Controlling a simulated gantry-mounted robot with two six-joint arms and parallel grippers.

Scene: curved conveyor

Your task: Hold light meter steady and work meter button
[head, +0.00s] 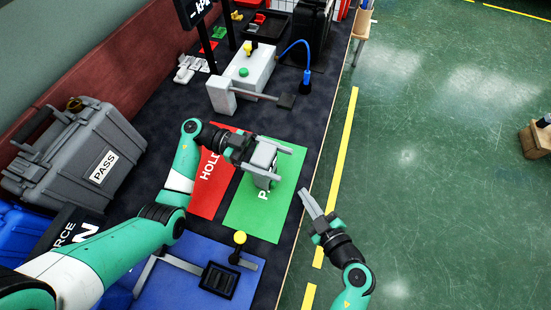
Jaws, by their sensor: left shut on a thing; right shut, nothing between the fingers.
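My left gripper (264,157) is above the green mat, shut on a small grey object (262,182) that I take for the light meter. The gripper hides much of it, and I cannot make out its button. I cannot tell whether it touches the mat. My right gripper (307,199) is shut and empty, to the right of the green mat and near the table's right edge. It points up and left and is apart from the held object.
The green mat (240,224) lies beside a red HOLD mat (199,205). A blue mat (180,290) carries a yellow-topped post (239,241) and black block (219,279). A grey fixture (242,72) stands behind. A grey PASS case (75,150) is at left.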

